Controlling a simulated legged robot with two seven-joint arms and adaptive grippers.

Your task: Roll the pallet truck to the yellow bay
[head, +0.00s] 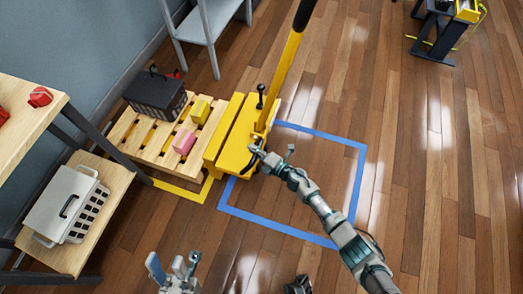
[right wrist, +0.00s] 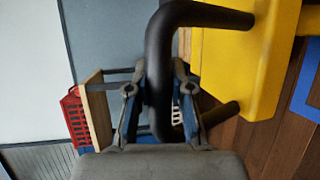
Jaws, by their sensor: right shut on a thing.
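The yellow pallet truck (head: 233,145) stands mid-picture in the head view, its tall handle (head: 287,60) leaning up and away. Its forks are under a wooden pallet (head: 152,145) on the left. The yellow bay's outline (head: 188,193) shows along the pallet's near side; the rest is hidden beneath the pallet and truck. My right gripper (head: 262,157) is at the truck's near right side. In the right wrist view it is shut on a black bar handle (right wrist: 160,60) beside the yellow body. My left gripper (head: 174,270) is open and empty, low in the head view.
The pallet carries a dark crate (head: 155,94), a yellow box (head: 200,112) and a pink box (head: 184,142). A blue floor outline (head: 275,233) lies right of the truck. A wooden shelf unit (head: 105,205) stands left, a grey stand (head: 205,25) behind.

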